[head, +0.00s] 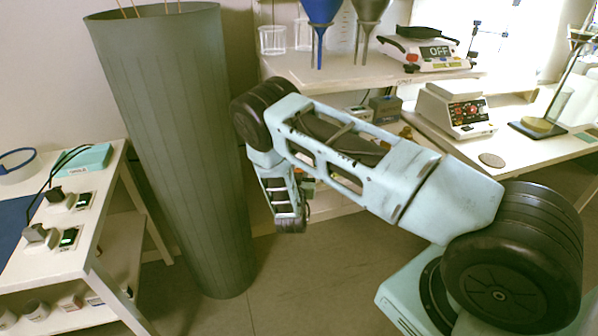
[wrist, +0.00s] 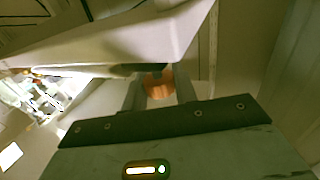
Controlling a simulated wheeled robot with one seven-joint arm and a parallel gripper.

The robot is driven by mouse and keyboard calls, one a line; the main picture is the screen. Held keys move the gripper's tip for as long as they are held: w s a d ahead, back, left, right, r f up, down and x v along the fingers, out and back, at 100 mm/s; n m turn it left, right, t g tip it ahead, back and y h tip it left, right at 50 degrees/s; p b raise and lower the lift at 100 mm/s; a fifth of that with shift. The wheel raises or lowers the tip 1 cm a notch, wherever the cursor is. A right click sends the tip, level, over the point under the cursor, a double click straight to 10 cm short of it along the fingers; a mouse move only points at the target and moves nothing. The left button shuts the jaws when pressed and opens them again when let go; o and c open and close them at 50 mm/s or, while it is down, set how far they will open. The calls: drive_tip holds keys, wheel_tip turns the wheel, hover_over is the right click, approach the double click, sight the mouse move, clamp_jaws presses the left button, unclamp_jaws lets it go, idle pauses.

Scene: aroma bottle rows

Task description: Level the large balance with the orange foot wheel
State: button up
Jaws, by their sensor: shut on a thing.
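In the wrist view, the orange foot wheel (wrist: 158,86) sits between the two fingers of my gripper (wrist: 158,92), which is shut on it. A large pale body (wrist: 130,42), which looks like the balance, spans the picture just above the wheel. A dark part lies between the wheel and this body. No display or level shows on it here, so I cannot tell whether it is level. In the head view, my arm hides the fingers and the wheel.
In the head view, a tall green-grey bin (head: 175,150) stands left of my arm. A scale reading OFF (head: 425,52) is on the back bench, near blue (head: 321,12) and grey (head: 371,12) funnels. A white device with a red dial (head: 457,110) stands on the right bench.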

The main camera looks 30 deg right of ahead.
drive_tip(key=shift+n+t+y, duration=1.3)
drive_tip(key=shift+n+y, duration=0.3)
drive_tip(key=shift+y, duration=0.8)
drive_tip(key=o, duration=1)
drive_tip(key=shift+b+v, duration=0.8)
drive_tip(key=shift+v, duration=7.95)
drive_tip(key=shift+w+f, duration=0.1)
drive_tip(key=shift+f, duration=0.1)
